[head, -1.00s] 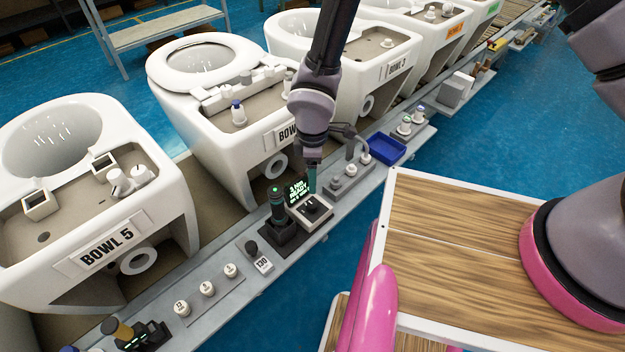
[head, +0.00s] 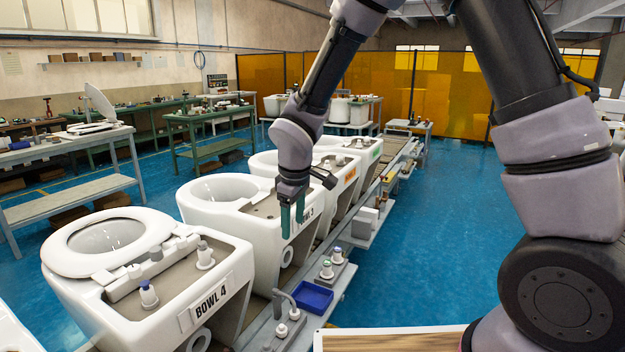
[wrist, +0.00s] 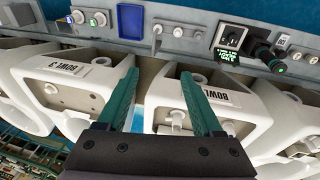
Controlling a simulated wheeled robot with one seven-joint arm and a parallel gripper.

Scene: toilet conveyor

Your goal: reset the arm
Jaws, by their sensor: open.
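My gripper (head: 292,220) hangs from my raised arm in the head view, in front of the bowl labelled BOWL 3 (head: 262,225). Its two green fingers are apart and empty; they also show in the wrist view (wrist: 162,95). In the wrist view the fingers point at the gap between BOWL 3 (wrist: 75,85) and the neighbouring bowl (wrist: 265,110), whose label is partly hidden by a finger. The fingers hold nothing, and I cannot tell how far they are from the bowls.
BOWL 4 (head: 165,290) with a seat stands at the front left. A grey rail (head: 337,285) with a blue tray (head: 310,297) runs along the bowls. A wooden-topped surface (head: 385,341) is at the bottom. Blue floor to the right is clear; workbenches stand behind.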

